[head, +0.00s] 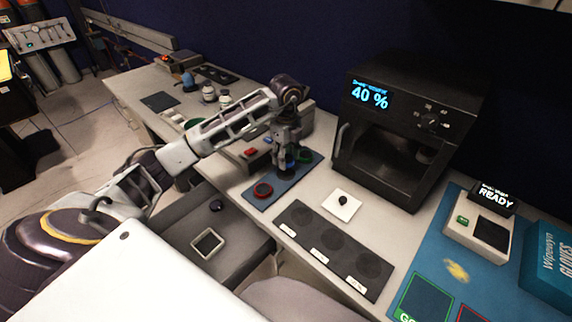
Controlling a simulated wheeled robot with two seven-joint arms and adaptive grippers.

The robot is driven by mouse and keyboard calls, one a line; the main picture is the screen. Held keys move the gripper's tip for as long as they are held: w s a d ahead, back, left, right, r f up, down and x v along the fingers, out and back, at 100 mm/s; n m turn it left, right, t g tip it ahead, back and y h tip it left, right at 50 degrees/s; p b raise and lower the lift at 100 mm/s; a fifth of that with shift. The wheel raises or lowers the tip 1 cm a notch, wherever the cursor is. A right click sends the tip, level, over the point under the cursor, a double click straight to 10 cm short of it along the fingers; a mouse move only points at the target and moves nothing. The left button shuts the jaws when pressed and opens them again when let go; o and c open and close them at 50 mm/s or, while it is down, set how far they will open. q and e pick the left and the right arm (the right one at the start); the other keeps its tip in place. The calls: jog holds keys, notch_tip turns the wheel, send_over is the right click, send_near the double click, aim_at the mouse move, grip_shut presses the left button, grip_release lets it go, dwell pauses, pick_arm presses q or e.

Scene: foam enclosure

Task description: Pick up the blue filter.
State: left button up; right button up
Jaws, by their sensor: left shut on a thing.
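My left gripper (287,160) reaches down from its arm over the blue mat (287,186) on the bench. It is shut on a small dark blue thing, the blue filter (290,165), most of which the fingers hide. I cannot tell whether the filter still touches the mat. A green ring-shaped filter (304,155) lies just right of the fingers, and a red one (262,190) lies at the mat's near left end. My right gripper is not in view.
A black oven-like box (400,130) reading 40 % stands right of the gripper. A dark tray with round recesses (333,248) and a white square with a black knob (342,205) lie in front. Bottles (208,92) stand at the back left. A READY device (478,225) sits right.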

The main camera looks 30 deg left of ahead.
aim_at(286, 158)
pick_arm(q)
jog(key=shift+r, duration=2.25)
